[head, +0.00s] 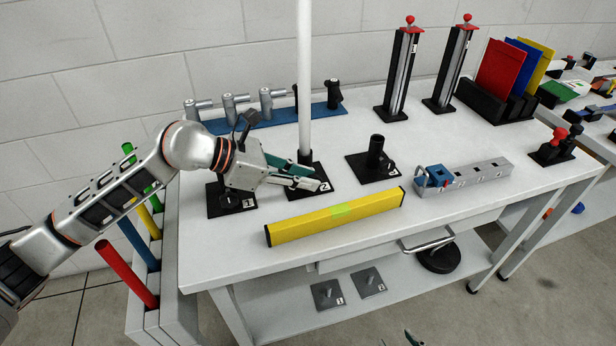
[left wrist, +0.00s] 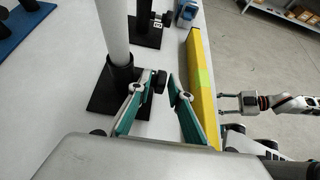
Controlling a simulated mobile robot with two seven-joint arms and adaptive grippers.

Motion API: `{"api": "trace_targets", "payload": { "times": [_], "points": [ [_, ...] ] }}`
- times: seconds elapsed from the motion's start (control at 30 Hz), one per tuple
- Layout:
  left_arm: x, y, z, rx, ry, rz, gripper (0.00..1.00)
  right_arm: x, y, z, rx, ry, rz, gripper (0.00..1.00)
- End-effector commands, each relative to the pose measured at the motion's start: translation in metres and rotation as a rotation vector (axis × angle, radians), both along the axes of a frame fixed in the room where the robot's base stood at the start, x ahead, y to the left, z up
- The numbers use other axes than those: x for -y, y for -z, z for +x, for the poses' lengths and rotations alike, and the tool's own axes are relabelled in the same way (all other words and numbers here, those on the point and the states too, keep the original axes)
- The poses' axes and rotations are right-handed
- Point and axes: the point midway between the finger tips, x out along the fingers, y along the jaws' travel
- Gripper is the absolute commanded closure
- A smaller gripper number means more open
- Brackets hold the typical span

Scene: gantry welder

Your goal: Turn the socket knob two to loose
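Socket two (head: 305,158), black on a square base marked 2, holds an upright white pole (head: 304,80). It also shows in the left wrist view (left wrist: 122,74). Its small dark knob (left wrist: 159,82) sticks out toward the fingers in the left wrist view; in the head view I cannot make it out behind the gripper. My left gripper (head: 322,180) is over the front of this base. Its teal fingers (left wrist: 155,84) are apart, with the knob near and between their tips; contact cannot be told. My right gripper (left wrist: 222,104) is away from the table, fingers apart and empty.
A yellow bar (head: 290,228) with a green patch lies just in front of socket two. Socket one (head: 232,196) stands to the left and an empty socket (head: 376,156) to the right. A blue rack (head: 270,116) with grey parts is behind. The table's front left is clear.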

Motion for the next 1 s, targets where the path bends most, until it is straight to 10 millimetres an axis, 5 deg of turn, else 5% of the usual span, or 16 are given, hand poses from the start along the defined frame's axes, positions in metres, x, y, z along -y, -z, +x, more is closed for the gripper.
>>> {"api": "trace_targets", "payload": {
  "times": [0.5,1.0],
  "points": [
    [-0.077,-0.050,-0.024,0.003,-0.002,0.002,0.81,0.000,0.000,0.002,0.002,0.002,0.000,0.60],
    [-0.087,-0.058,-0.028,0.002,0.000,0.000,0.81,0.000,0.000,0.002,0.002,0.002,0.001,0.60]
  ]
}}
